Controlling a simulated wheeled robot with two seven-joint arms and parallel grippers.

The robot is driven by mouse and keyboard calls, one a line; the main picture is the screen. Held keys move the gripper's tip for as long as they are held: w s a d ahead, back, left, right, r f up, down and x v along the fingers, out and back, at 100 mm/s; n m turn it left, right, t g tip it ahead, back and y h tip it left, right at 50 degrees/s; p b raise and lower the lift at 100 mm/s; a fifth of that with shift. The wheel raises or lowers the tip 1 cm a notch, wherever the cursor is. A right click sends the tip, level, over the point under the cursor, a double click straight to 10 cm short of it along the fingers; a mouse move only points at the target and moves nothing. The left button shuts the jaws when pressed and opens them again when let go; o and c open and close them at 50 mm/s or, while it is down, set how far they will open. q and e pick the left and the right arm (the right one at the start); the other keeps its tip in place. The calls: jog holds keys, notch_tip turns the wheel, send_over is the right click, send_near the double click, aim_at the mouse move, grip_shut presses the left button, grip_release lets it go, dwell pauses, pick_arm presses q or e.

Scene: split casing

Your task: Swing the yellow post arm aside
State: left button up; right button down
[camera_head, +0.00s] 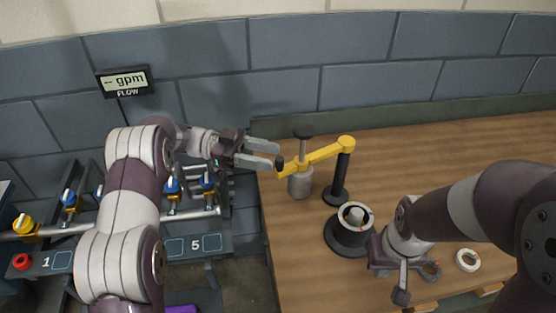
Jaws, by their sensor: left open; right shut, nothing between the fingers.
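The yellow post arm (322,155) sits on top of a dark upright post (341,178) on the wooden table. It reaches left from the post and has a dark knob at its left end. It passes over a grey cylinder (299,185), with a dark-capped rod standing above. My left gripper (274,157) is open, its fingers pointing right, with the tips close beside the knobbed end of the yellow arm. I cannot tell whether they touch it. My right gripper (403,287) is shut and empty, low over the table at the right.
A black round casing (350,238) with a light ring stands in front of the post. A pale ring (467,260) lies at the right. A valve rack (190,246) with blue and yellow handles stands left of the table. The back right of the table is clear.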

pick_arm(q)
jog(key=b+v, duration=0.1)
jog(key=v, duration=0.8)
